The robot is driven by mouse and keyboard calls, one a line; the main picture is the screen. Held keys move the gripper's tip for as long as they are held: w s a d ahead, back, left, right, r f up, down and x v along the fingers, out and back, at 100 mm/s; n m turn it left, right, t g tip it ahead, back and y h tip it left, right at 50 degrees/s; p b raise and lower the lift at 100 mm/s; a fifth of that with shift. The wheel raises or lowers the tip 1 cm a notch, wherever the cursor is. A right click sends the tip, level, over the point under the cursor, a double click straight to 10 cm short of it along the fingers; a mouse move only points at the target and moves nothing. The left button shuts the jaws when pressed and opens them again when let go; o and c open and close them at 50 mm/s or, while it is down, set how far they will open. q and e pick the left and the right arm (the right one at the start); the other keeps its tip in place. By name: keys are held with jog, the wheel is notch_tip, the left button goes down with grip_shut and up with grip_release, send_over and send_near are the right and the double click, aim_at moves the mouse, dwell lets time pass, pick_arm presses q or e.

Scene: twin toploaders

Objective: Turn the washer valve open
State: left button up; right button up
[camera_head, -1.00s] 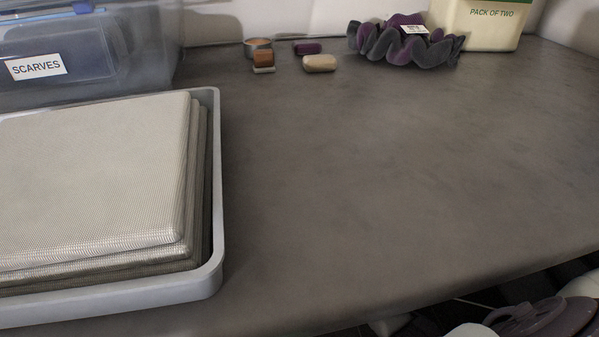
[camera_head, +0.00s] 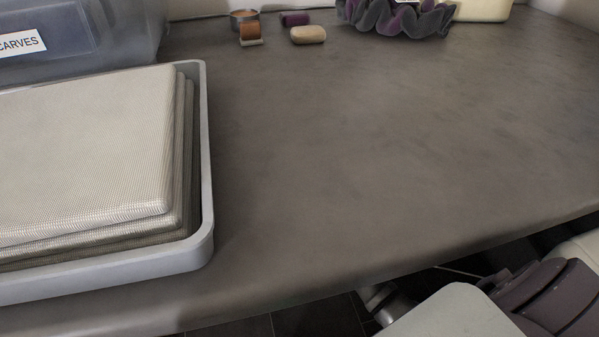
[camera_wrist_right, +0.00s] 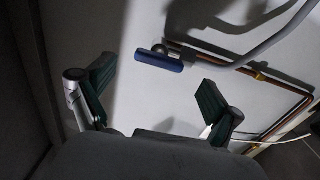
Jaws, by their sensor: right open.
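A blue handle (camera_wrist_right: 159,60), which looks like the washer valve, shows in the right wrist view near the top middle, by a grey hose and copper pipe on a pale wall. My right gripper (camera_wrist_right: 152,78) is open, with its two dark green fingers spread wide. The handle lies beyond the fingers, in the gap between them in the picture. Nothing is held. Whether a finger touches the handle cannot be told, but they look apart. In the head view the valve is not visible and my left gripper does not show.
A grey counter (camera_head: 370,140) fills the head view. On it are a grey tray (camera_head: 207,150) of folded cloths, a clear scarves bin (camera_head: 120,40), a soap bar (camera_head: 308,35) and a purple-grey scrunchie (camera_head: 400,18). A copper pipe (camera_wrist_right: 280,88) and grey hose (camera_wrist_right: 262,46) run beside the handle.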

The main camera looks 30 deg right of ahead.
jog(key=v, duration=0.7)
dwell(0.4)
